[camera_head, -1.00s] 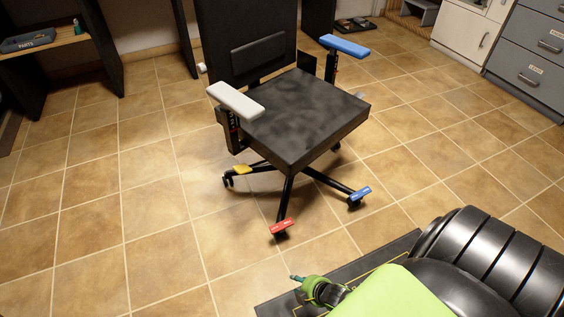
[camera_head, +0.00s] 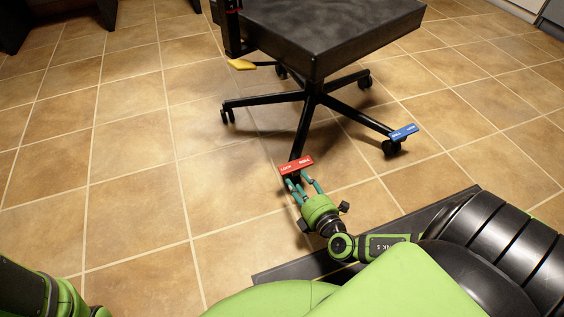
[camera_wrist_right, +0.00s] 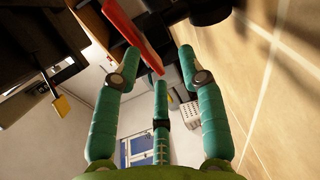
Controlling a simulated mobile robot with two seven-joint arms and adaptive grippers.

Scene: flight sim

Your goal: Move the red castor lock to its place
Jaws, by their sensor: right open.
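The red castor lock (camera_head: 296,167) is a flat red pedal with white lettering at the front castor of the black office chair (camera_head: 310,84). My right gripper (camera_head: 304,184) is open, its teal fingers reaching up to the pedal's near edge. In the right wrist view the red lock (camera_wrist_right: 133,36) lies ahead of the spread fingers (camera_wrist_right: 158,70), near the left one; I cannot tell whether they touch. The castor under the pedal is mostly hidden. Of my left arm, only a green and black part shows at the lower left of the head view; its gripper is out of view.
A blue castor lock (camera_head: 403,132) sits on the right castor, and a yellow one (camera_head: 241,64) at the back left. The chair's seat (camera_head: 330,30) overhangs its legs. A dark mat (camera_head: 300,268) lies under my right arm. The tiled floor at left is clear.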

